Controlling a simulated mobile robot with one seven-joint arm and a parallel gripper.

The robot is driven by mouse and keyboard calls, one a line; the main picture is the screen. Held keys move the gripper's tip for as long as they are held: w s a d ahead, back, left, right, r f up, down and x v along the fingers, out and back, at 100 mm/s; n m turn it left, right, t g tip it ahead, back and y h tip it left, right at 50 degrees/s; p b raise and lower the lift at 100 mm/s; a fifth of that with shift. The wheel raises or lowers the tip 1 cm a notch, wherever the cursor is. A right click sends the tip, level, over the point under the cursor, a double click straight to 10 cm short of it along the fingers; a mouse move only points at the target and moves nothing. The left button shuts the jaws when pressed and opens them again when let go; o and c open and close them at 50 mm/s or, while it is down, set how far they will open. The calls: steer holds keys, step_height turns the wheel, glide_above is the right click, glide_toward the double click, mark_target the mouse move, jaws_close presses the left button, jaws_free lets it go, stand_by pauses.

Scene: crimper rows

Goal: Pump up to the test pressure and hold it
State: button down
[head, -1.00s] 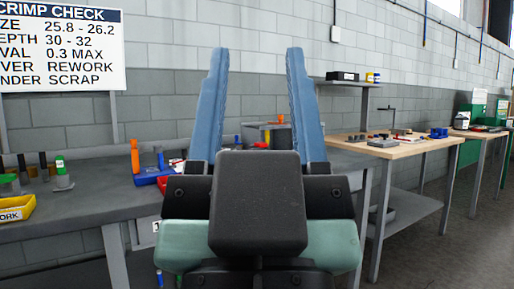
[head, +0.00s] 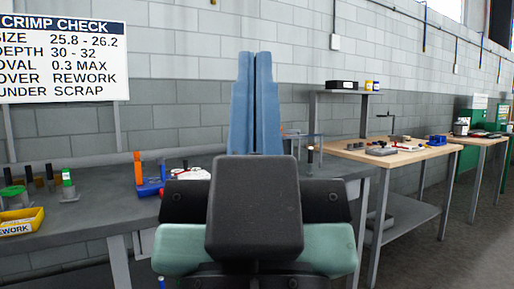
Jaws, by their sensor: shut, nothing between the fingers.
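My gripper (head: 254,56) fills the middle of the head view, its two blue fingers upright and pressed together with nothing between them. It hides part of the dark grey bench (head: 110,208) behind it. No pump or pressure gauge can be made out clearly. Just right of the fingers, a thin grey frame (head: 314,134) and a short post with a black top (head: 310,154) show on the bench, partly hidden. I cannot tell whether they belong to a pump.
On the bench at left are a yellow rework bin (head: 22,222), a green-topped gauge (head: 68,184), and a blue holder (head: 150,188) with an orange-handled tool (head: 138,168). A crimp check sign (head: 62,58) hangs behind. A wooden table (head: 400,155) stands right; floor shows at far right.

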step_height(320, 180, up, 30)
steer(key=p, duration=2.7)
steer(key=shift+f, duration=0.15)
